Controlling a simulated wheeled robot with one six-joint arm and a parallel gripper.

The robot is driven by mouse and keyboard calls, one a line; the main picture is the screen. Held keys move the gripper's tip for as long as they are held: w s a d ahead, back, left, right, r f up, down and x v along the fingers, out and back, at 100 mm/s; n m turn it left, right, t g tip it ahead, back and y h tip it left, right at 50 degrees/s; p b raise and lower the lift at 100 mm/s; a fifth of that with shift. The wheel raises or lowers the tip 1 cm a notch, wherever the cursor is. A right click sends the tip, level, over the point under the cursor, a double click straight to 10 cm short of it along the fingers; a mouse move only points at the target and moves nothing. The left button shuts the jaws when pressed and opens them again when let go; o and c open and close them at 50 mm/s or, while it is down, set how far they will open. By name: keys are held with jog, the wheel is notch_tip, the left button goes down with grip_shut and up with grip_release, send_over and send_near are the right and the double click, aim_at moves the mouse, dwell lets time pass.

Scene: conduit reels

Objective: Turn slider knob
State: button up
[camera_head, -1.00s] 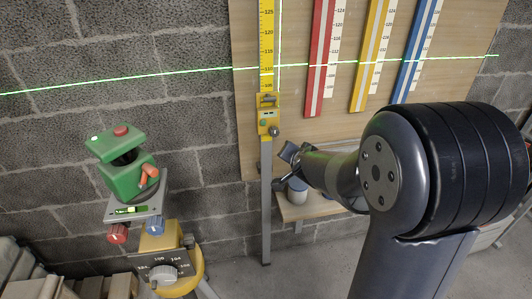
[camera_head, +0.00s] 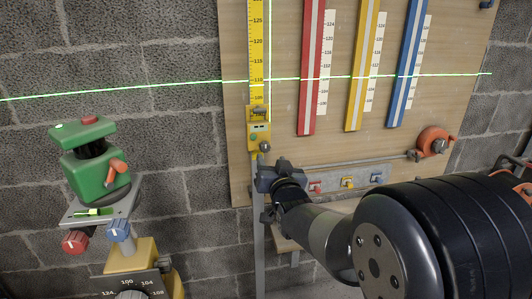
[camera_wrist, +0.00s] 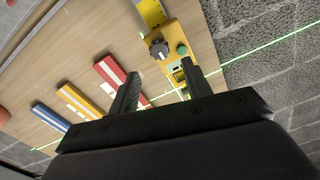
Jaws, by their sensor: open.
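The yellow slider (camera_head: 258,128) sits on the vertical yellow scale (camera_head: 257,50). Its small dark knob (camera_head: 265,147) is at its lower right side. In the wrist view the knob (camera_wrist: 159,49) shows on the yellow slider body (camera_wrist: 181,36), just beyond my fingertips and near the gap between them. My gripper (camera_head: 270,175) is just below and slightly right of the knob in the head view. In the wrist view my gripper (camera_wrist: 160,72) is open, with nothing between its fingers. The knob appears apart from both fingers.
Red (camera_head: 312,65), yellow (camera_head: 363,65) and blue (camera_head: 407,65) strips hang on the wooden board. A green laser device (camera_head: 95,165) stands at left. An orange reel (camera_head: 434,141) is at right.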

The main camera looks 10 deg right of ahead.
aim_at(266, 148)
jog(key=w, duration=0.7)
jog(key=shift+c, duration=0.4)
jog(key=c, duration=0.9)
